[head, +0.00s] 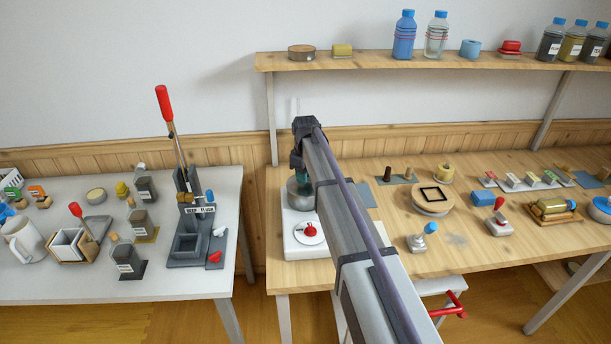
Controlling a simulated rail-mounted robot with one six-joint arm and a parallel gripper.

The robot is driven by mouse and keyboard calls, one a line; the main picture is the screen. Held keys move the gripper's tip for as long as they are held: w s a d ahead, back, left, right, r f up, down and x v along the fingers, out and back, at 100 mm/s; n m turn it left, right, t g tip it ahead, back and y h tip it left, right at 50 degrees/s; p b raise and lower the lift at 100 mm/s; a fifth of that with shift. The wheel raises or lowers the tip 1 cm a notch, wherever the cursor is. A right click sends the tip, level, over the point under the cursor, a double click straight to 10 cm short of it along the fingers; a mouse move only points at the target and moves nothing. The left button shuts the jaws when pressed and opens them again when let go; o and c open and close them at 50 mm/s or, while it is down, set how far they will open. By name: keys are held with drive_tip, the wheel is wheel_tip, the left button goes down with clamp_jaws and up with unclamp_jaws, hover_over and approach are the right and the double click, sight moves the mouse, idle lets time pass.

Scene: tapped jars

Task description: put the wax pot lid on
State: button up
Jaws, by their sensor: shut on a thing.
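The grey metal wax pot (300,198) stands on a white heater (292,247) at the left end of the right-hand table, in the head view. The heater has a red knob on a round dial at its front. My gripper (298,172) is directly above the pot, pointing down and shut. What it holds appears to be the wax pot lid, close over the pot's top. My arm and the gripper hide most of the lid and part of the pot's rim. I cannot tell whether the lid touches the rim.
My arm crosses the right-hand table (470,246) diagonally. A round wooden board (431,211) and small stamps stand right of it. A shelf (380,62) with bottles runs above. A tall red-handled press (188,220) stands on the left table, across a gap.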

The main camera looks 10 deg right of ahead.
idle(0.4)
drive_tip(key=o, duration=1)
drive_tip(key=shift+c, duration=0.2)
drive_tip(key=shift+r, duration=0.1)
wheel_tip(320, 180, up, 11)
drive_tip(key=p, duration=1.1)
drive_tip(key=shift+f, duration=0.2)
